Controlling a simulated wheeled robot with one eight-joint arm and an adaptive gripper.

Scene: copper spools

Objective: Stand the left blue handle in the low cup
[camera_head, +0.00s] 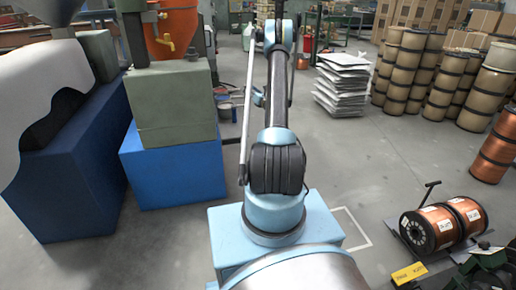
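I cannot make out any blue handle or low cup in the head view. My light blue and black arm rises through the middle of the picture and hides part of the floor behind it. I cannot make out my gripper's fingers anywhere in the view.
Blue machine blocks (175,165) stand at the left, with an orange hopper (172,30) behind. White sheets are stacked (343,85) beyond the arm. Tan spools (405,70) stand at the right, and copper spools (435,228) lie lower right. Grey floor (365,150) between is clear.

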